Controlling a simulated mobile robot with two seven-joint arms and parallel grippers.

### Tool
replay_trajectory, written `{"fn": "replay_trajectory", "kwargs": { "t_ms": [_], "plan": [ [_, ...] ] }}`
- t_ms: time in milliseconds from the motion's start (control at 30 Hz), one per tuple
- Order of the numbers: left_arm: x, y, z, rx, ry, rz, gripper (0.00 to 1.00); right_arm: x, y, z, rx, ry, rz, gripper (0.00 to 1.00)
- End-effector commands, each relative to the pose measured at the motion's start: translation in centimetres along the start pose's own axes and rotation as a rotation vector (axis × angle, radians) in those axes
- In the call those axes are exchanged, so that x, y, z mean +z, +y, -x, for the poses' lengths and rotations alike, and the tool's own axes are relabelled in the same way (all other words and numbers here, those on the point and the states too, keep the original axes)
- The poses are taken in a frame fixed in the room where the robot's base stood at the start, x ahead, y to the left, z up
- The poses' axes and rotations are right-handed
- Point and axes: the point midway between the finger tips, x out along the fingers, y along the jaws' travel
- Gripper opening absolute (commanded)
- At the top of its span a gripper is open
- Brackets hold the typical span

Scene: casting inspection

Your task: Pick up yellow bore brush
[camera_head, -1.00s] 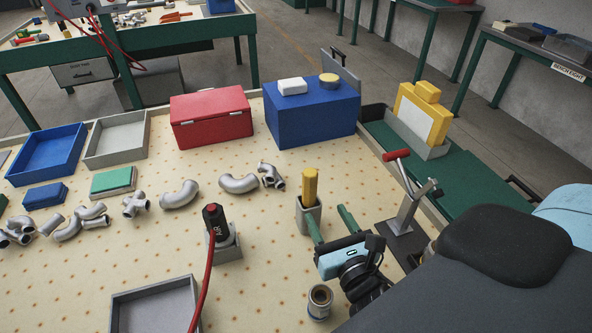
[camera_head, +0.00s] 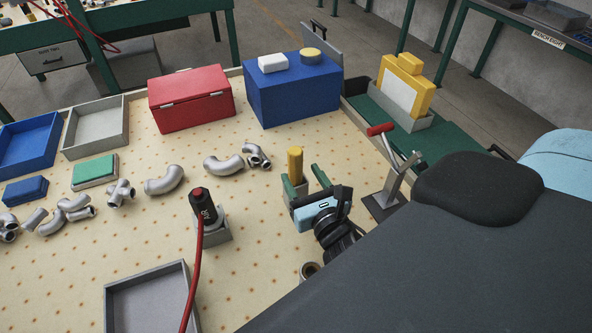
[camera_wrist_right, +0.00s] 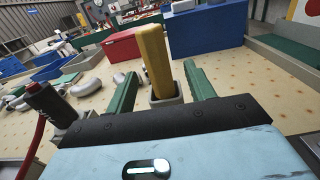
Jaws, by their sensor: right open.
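The yellow bore brush (camera_head: 295,161) stands upright in a small grey holder (camera_head: 288,194) on the speckled table top. My right gripper (camera_head: 304,178) is open beside it, with its green fingers pointing toward the brush. In the right wrist view the brush (camera_wrist_right: 155,60) rises between the two green fingers (camera_wrist_right: 160,88), nearer the left one, with the grey holder (camera_wrist_right: 166,98) below it. I cannot tell whether a finger touches it. My left gripper is not in view.
A black air tool (camera_head: 203,207) with a red hose stands left of the brush. A clamp with a red handle (camera_head: 380,129) stands close on the right. A blue box (camera_head: 290,95) and a red case (camera_head: 190,105) are behind. Metal elbows (camera_head: 165,180) lie leftward.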

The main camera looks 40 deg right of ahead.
Motion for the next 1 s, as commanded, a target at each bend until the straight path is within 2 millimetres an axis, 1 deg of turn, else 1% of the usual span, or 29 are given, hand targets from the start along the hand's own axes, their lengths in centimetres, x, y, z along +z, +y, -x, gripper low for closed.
{"fn": "replay_trajectory", "kwargs": {
  "t_ms": [33,100,233,333,567,933,1000],
  "plan": [
    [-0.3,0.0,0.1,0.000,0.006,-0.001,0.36,0.1,0.1,-0.9,-0.001,-0.004,-0.001,0.54],
    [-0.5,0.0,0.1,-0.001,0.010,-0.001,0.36,-0.2,0.2,-1.9,-0.001,-0.004,-0.002,0.54],
    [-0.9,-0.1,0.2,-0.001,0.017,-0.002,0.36,-0.1,0.2,-3.4,0.000,-0.005,0.000,0.54],
    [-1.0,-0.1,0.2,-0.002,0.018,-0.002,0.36,-0.2,0.2,-3.8,0.001,-0.003,0.000,0.54],
    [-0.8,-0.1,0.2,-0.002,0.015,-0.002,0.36,-0.3,0.2,-3.9,0.001,-0.001,0.000,0.54],
    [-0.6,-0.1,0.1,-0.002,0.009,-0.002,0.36,-0.3,0.2,-3.9,0.001,-0.002,0.000,0.05],
    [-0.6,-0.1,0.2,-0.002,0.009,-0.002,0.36,-0.3,0.2,-3.9,0.001,-0.003,0.000,0.04]
  ]
}}
